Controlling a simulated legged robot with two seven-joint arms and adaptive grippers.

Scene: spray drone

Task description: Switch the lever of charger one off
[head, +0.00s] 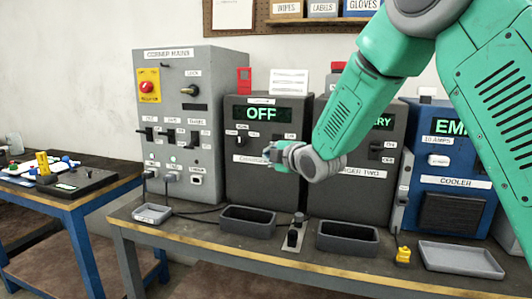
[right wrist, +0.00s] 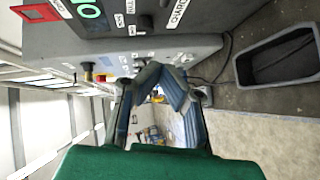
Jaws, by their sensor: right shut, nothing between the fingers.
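Charger one (head: 240,185) is a dark grey box in the middle of the bench. Its green display (head: 262,114) reads OFF. A small black lever (head: 241,141) is on the left of its front, and its exact position is too small to tell. My right gripper (head: 268,155) is in front of the lower part of the charger's face, below and right of the lever, and hides part of the name label. In the right wrist view the fingers (right wrist: 165,85) are closed together and empty, with the charger's face (right wrist: 120,25) at the top. My left gripper is out of view.
The grey corner mains cabinet (head: 180,110) stands left of the charger. Charger two (head: 345,195) is to the right, partly behind my right arm, then a blue cooler (head: 450,165). Dark bins (head: 248,222) and a grey tray (head: 460,259) line the bench front.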

